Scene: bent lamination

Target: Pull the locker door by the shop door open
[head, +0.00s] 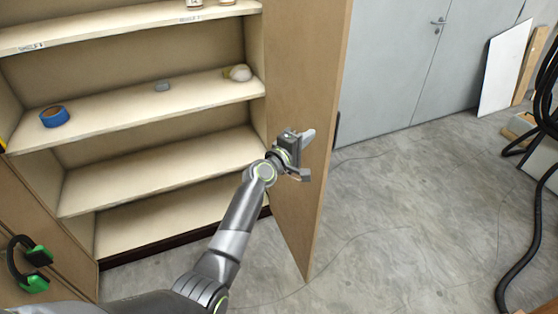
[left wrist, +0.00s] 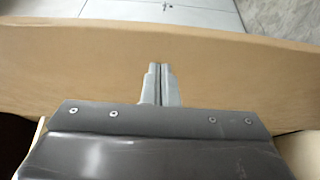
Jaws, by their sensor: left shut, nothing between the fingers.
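The tan wooden locker door (head: 303,75) stands open, swung out from the right side of the locker, and its inner face is towards me. It also fills much of the left wrist view as a wide tan panel (left wrist: 75,70). My left gripper (head: 303,153) is in front of this inner face. In the left wrist view its fingers (left wrist: 159,66) are together and empty, pointing at the panel; I cannot tell whether they touch it. A small dark piece (head: 336,125) shows past the door's far edge. My right gripper is not in view.
The open locker has pale shelves (head: 160,165) holding blue tape (head: 54,116), a grey lump (head: 162,86) and a pale roundish item (head: 239,73). Black-green ear defenders (head: 30,265) hang at lower left. Grey double doors (head: 400,60) stand behind; black hoses (head: 520,250) lie right. The concrete floor (head: 400,220) is mostly clear.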

